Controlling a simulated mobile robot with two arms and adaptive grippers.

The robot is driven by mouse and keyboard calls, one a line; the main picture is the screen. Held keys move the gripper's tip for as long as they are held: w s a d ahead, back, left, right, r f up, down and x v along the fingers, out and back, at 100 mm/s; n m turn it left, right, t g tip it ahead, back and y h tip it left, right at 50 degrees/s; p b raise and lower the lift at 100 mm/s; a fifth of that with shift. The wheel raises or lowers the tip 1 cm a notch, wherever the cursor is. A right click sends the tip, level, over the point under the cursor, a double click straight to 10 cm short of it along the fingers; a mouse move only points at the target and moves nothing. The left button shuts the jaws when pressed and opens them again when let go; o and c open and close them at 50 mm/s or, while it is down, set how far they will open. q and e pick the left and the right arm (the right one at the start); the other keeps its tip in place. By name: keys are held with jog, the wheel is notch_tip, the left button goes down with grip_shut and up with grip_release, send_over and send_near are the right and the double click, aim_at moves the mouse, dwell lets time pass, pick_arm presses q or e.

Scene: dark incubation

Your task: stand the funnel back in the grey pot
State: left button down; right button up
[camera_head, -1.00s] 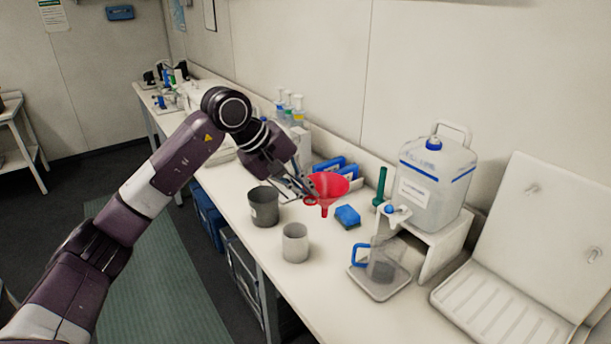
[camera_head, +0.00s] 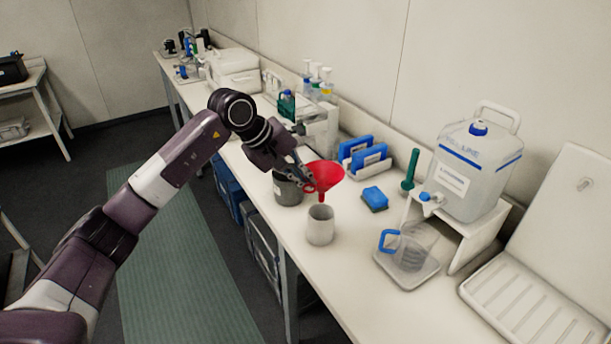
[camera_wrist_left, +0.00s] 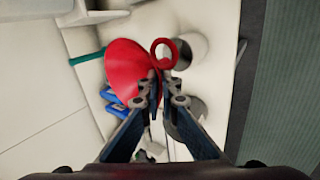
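The red funnel (camera_head: 327,173) hangs upright, wide mouth up, its ring (camera_wrist_left: 163,53) and cone (camera_wrist_left: 125,75) showing in the left wrist view. My left gripper (camera_head: 306,180) is shut on the funnel near its ring; in the left wrist view the fingertips (camera_wrist_left: 162,82) meet there. The dark grey pot (camera_head: 287,192) stands on the bench just left of the funnel, partly hidden behind my gripper. A paler grey cup (camera_head: 320,231) stands upright in front of it, close below the spout. The funnel appears above the bench, outside both. My right gripper is not in view.
Behind are a rack with blue pieces (camera_head: 366,156) and a green-handled item (camera_head: 410,168). A clear jug (camera_head: 412,246) on a tray and a water container (camera_head: 474,175) stand right. The front bench edge is near the pots.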

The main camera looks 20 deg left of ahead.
pick_arm(q)
notch_tip(320, 180, down, 9)
jog(key=b, duration=0.6)
jog(key=shift+r, duration=0.15)
dwell(0.4)
jog(key=c, duration=2.6)
grip_release()
jog(key=shift+c, duration=0.2)
jog(key=o, duration=0.6)
jog(key=shift+c, duration=0.2)
jog(key=shift+o, duration=0.5)
jog(key=o, duration=0.3)
